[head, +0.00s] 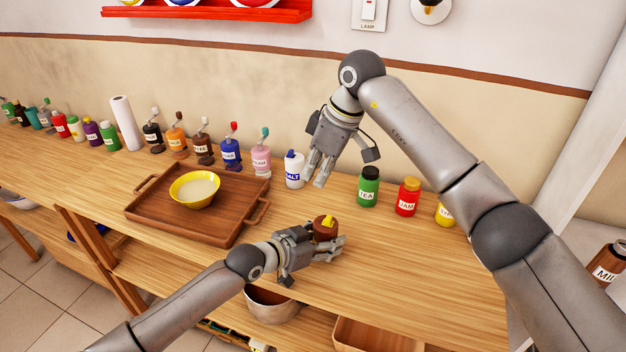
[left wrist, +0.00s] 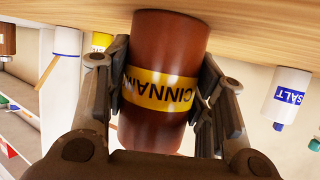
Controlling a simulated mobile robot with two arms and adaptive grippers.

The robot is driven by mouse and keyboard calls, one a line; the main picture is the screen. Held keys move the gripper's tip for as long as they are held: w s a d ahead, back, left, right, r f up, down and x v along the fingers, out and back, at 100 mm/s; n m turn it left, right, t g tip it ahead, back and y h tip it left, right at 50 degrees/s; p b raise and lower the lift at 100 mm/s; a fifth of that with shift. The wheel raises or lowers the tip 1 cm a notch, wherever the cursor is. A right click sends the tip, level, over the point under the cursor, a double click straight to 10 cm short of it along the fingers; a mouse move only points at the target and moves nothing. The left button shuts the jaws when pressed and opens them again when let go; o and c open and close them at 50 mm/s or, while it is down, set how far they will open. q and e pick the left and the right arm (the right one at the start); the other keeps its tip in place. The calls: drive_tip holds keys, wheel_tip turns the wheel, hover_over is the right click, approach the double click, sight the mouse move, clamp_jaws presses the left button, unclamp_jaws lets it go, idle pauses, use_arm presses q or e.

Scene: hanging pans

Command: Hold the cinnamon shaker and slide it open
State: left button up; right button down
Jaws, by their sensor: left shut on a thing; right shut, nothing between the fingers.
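The cinnamon shaker (head: 325,229) is brown with a yellow piece on its top in the head view. In the left wrist view the shaker (left wrist: 168,60) shows a yellow CINNAMON label, upside down in that picture. My left gripper (head: 335,246) is shut on it, with fingers on both sides of its body, at the table's front part. Whether its base touches the table is hard to tell. My right gripper (head: 319,180) is shut and empty, above the table near the salt shaker, behind and apart from the cinnamon shaker.
A white salt shaker (head: 294,169) stands left of my right gripper. Green tea (head: 368,188) and red jam (head: 408,197) jars stand to the right. A wooden tray (head: 147,212) with a yellow bowl (head: 195,189) lies to the left. Several grinders line the back. The table's right front is clear.

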use_arm(q)
drive_tip(key=o, duration=1.2)
drive_tip(key=shift+c, duration=0.2)
